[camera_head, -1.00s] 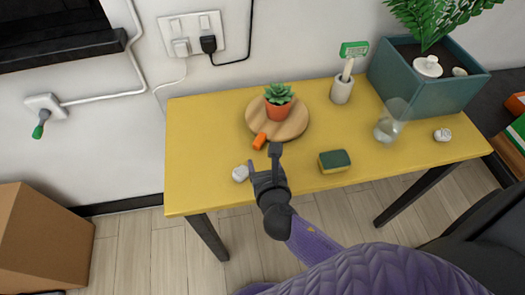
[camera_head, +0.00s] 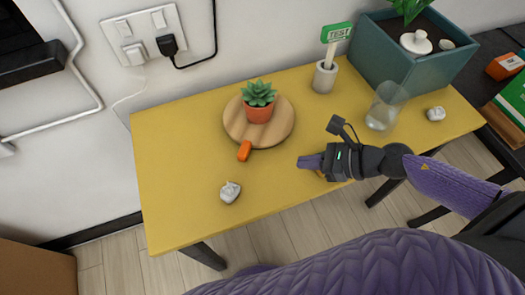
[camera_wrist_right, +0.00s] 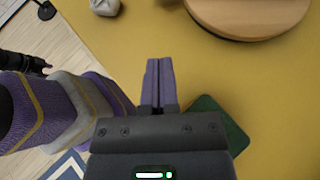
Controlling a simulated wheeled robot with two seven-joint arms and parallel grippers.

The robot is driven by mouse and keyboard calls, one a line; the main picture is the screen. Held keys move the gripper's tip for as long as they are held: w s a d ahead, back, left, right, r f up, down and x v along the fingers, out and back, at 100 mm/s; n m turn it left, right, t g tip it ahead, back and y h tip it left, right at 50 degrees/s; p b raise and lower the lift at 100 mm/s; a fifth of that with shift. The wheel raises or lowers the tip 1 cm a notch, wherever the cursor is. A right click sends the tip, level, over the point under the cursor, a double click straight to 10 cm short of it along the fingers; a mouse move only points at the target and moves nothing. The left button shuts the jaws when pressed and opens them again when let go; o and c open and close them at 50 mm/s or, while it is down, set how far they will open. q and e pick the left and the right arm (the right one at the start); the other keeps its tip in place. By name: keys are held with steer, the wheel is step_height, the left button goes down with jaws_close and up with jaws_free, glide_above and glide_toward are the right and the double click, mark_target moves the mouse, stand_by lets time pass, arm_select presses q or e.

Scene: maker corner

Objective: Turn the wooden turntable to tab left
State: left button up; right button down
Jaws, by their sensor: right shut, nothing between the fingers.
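The round wooden turntable (camera_head: 284,128) lies on the yellow table, with a potted succulent (camera_head: 259,104) in an orange pot on it. Its orange tab (camera_head: 245,151) sticks out at the front, slightly left of centre, in the head view. Part of the turntable (camera_wrist_right: 258,16) shows at the top right of the wrist view; the tab is not clearly seen there. My right gripper (camera_head: 300,162) is shut and empty, its fingers pointing left, right of the tab and apart from it. Its fingertips (camera_wrist_right: 157,62) are together in the wrist view. My left gripper is not in view.
A green sponge (camera_wrist_right: 222,122) lies under my right gripper, mostly hidden in the head view. Crumpled paper (camera_head: 230,191) is left-front of the tab. A glass (camera_head: 384,107), a TEST sign holder (camera_head: 325,77) and a teal planter (camera_head: 410,75) stand behind and right. The table's left side is clear.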

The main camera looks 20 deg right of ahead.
mark_target(247, 158)
steer(key=x, duration=0.8)
steer(key=shift+b, duration=0.3)
steer(key=shift+w+a+r+p, duration=0.15)
steer(key=shift+w+a+p, duration=0.2)
steer(key=shift+w+a, duration=0.6)
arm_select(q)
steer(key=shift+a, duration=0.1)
arm_select(e)
steer(key=shift+w+a, duration=0.25)
steer(key=shift+a, duration=0.35)
